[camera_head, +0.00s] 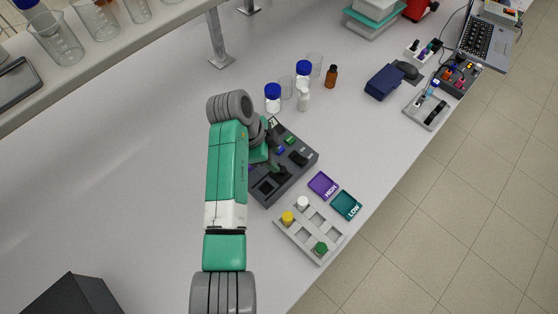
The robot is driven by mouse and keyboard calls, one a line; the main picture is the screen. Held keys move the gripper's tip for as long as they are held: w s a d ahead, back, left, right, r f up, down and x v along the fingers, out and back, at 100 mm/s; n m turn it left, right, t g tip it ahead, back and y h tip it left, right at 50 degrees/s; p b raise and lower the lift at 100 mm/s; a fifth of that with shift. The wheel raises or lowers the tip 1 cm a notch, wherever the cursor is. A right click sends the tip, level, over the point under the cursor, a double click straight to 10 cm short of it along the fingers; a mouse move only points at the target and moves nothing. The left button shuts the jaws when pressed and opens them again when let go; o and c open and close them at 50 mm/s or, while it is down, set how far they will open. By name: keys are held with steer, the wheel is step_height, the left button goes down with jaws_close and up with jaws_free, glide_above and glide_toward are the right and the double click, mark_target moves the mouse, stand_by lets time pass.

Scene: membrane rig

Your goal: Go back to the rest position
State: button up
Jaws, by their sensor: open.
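My green and grey arm reaches up from the bottom of the view, bends at a grey joint and comes back down over the dark grey rig (298,178). My gripper (277,168) is small and dark here, over the left middle of the rig. It is open, and I see nothing held in it. Whether its fingertips touch the rig cannot be told. The arm hides the rig's left edge. The rig shows a green display, a dark switch block and a square recess at its near end.
A pale rack (293,236) with white, yellow and green caps stands near the front edge, by purple HIGH (323,185) and teal LOW (346,205) trays. Blue-capped bottles (272,98) and a brown bottle (331,77) stand behind.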

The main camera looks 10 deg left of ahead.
steer(key=shift+v, duration=1.1)
steer(key=w+d+r+n+t+y, duration=0.15)
steer(key=r+t, duration=0.25)
steer(key=r, duration=0.4)
steer(key=w+d+r+n+t, duration=0.3)
steer(key=r+t, duration=0.1)
steer(key=r, duration=0.4)
steer(key=w+d+r+n+t+y, duration=0.1)
steer(key=w+d+r+n+t, duration=0.2)
steer(key=r, duration=0.5)
steer(key=s+d+r+n+t+y, duration=0.1)
steer(key=s+r+n+t, duration=0.4)
steer(key=s+r, duration=0.75)
steer(key=s+r+n+t+y, duration=0.1)
steer(key=s+r+n+t, duration=0.2)
steer(key=s+r+t, duration=0.9)
step_height(320, 180, up, 23)
steer(key=w+g+p, duration=0.1)
steer(key=g+p, duration=0.2)
steer(key=p, duration=1.5)
steer(key=shift+g+p, duration=0.4)
